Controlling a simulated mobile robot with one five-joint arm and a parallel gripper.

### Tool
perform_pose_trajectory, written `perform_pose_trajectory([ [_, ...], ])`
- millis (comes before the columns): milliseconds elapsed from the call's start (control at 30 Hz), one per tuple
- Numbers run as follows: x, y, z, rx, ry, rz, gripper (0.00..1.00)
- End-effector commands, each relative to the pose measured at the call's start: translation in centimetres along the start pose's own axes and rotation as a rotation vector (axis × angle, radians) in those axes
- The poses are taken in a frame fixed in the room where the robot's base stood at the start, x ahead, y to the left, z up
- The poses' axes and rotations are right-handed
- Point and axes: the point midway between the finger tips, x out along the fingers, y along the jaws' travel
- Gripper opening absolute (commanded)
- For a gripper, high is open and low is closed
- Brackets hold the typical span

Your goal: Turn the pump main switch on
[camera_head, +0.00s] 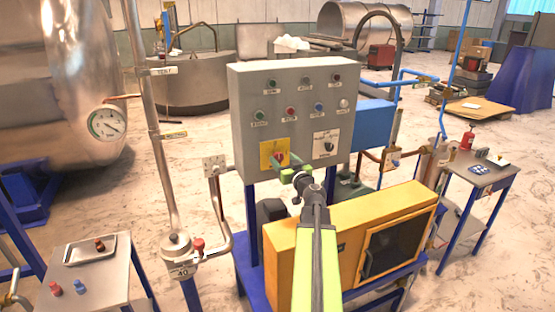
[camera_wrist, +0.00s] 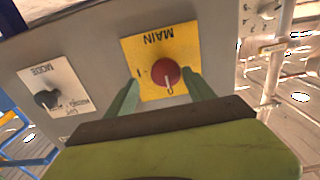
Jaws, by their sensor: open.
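The pump main switch is a red round knob (camera_wrist: 167,72) on a yellow plate (camera_wrist: 190,45) marked MAIN, upside down in the wrist view. A pale line on the knob points down in that view, toward a mark like 0. A mark like I is to its left. In the head view the yellow plate (camera_head: 266,150) is at the lower left of the grey control panel (camera_head: 247,95). My gripper (camera_wrist: 160,78) is open, its green fingers on either side of the knob. I cannot tell whether they touch it. In the head view my gripper (camera_head: 286,168) partly covers the knob.
A black MODE knob (camera_wrist: 47,98) on a white plate is beside the main switch. Coloured buttons and lamps sit higher on the panel. A yellow-orange pump housing (camera_head: 400,205) stands below the panel. A metal pipe (camera_head: 152,120) rises at left.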

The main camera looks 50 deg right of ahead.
Motion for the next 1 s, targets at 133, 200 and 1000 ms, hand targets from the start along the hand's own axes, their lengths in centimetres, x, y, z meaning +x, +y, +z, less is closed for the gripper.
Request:
perform_pose_trajectory([
  [133, 0.2, -0.9, 0.0, 0.0, 0.0, -0.011, 0.58],
  [200, 0.3, -1.1, 0.0, 0.0, 0.0, -0.014, 0.49],
  [1000, 0.4, -1.5, 0.1, 0.096, -0.002, -0.015, 0.01],
])
